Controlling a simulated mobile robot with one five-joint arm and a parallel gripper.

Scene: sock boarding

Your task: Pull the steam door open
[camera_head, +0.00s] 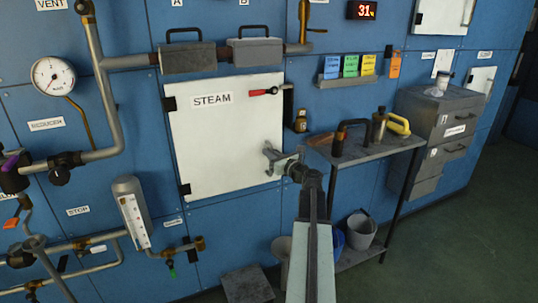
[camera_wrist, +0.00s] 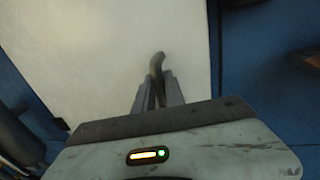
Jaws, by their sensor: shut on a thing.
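The steam door (camera_head: 225,150) is a white square panel labelled STEAM on the blue wall, with dark hinges on its left edge. It looks flush with the wall. A small red-handled latch (camera_head: 262,91) sits at its upper right. My gripper (camera_head: 278,161) is at the door's lower right edge. In the wrist view, my gripper (camera_wrist: 157,92) is shut on the dark door handle (camera_wrist: 157,62), with the white door (camera_wrist: 95,50) filling the background. The fingers hide the lower part of the handle.
A small table (camera_head: 375,148) with a dark-handled tool and a yellow-handled item stands to the right. A grey bucket (camera_head: 361,232) is under it. Grey drawers (camera_head: 440,130) stand farther right. Pipes and a gauge (camera_head: 53,76) are at left. Open floor lies at lower right.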

